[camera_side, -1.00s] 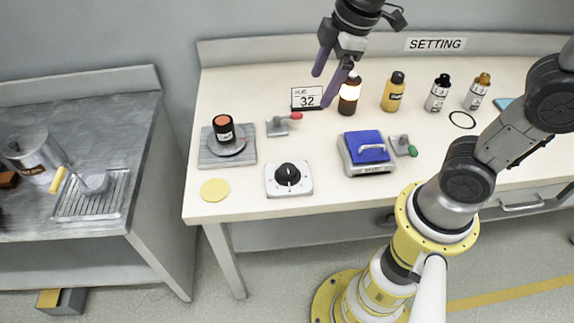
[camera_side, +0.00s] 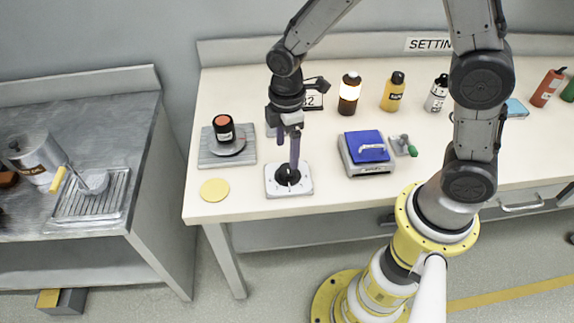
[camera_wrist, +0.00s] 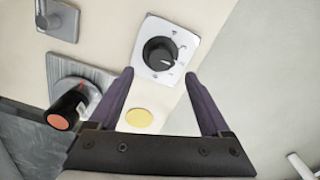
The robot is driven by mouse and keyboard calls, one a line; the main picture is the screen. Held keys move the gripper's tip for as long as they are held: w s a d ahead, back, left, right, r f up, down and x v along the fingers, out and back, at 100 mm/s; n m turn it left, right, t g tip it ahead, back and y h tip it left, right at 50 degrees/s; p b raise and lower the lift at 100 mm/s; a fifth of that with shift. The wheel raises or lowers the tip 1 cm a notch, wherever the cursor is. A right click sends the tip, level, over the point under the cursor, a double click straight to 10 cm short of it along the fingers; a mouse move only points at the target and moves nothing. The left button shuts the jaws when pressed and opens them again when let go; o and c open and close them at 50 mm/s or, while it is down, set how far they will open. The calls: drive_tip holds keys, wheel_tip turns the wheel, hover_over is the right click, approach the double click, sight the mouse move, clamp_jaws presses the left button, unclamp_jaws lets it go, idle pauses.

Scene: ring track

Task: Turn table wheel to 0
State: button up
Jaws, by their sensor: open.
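The table wheel is a black round knob (camera_side: 288,176) on a white square plate (camera_side: 302,190) near the table's front edge. In the wrist view the knob (camera_wrist: 160,54) shows a light pointer line and marks around it on the plate (camera_wrist: 181,32); the marks are too small to read. My gripper (camera_side: 288,156) is above the knob, pointing down, with its purple fingers apart. In the wrist view the open fingers (camera_wrist: 158,76) flank the space just below the knob, with nothing between them. In the side view one finger overlaps the knob; contact cannot be told.
A grey board (camera_side: 207,155) with a dark, orange-topped container (camera_side: 224,128) stands to the left. A yellow disc (camera_side: 214,189) lies at the front left. A blue-topped device (camera_side: 366,147) stands to the right.

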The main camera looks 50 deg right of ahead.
sight(287, 168)
wheel_tip(287, 168, down, 7)
drive_tip(key=shift+r, duration=0.1)
idle(0.3)
clamp_jaws()
